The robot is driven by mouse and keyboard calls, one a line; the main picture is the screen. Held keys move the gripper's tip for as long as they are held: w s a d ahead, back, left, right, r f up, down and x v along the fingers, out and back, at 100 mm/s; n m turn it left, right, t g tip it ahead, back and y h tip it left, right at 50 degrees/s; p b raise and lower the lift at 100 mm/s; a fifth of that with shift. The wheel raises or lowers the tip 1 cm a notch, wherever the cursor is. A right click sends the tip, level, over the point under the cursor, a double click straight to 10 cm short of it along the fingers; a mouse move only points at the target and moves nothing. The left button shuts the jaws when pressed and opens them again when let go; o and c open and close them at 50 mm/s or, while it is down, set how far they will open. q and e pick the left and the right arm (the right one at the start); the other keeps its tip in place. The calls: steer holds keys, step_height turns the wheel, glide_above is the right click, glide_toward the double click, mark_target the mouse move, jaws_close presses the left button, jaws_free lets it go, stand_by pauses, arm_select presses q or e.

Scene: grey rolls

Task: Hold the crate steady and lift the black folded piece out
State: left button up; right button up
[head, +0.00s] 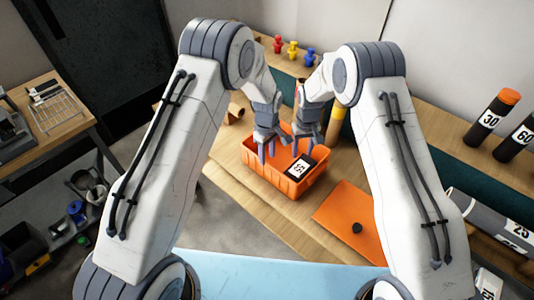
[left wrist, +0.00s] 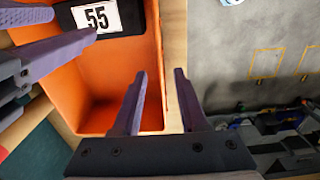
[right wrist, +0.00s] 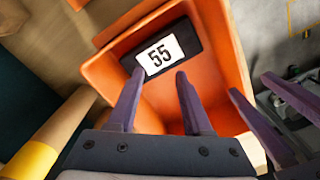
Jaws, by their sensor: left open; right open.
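The orange crate (head: 270,176) stands on the wooden bench. The black folded piece (head: 300,167) with a white label reading 55 lies inside it at the near right end; it also shows in the right wrist view (right wrist: 187,42) and in the left wrist view (left wrist: 128,18). My left gripper (head: 266,156) is open at the crate's left side, its fingers astride a long crate wall (left wrist: 153,70) in the left wrist view. My right gripper (head: 300,148) is open over the crate's inside, short of the black piece. Neither holds anything.
An orange sheet with a dark knob (head: 340,215) lies right of the crate. A yellow-banded roll (head: 336,125) stands behind it. Dark rolls (head: 490,120) marked 30 and 60 stand at the right. Small red, yellow and blue pieces (head: 292,50) are at the back. Both grippers are close together.

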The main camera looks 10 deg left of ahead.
mark_target(267, 179)
arm_select(q)
step_height(267, 179, down, 10)
steer(key=shift+f, duration=0.1)
stand_by(0.4)
jaws_close()
stand_by(1.4)
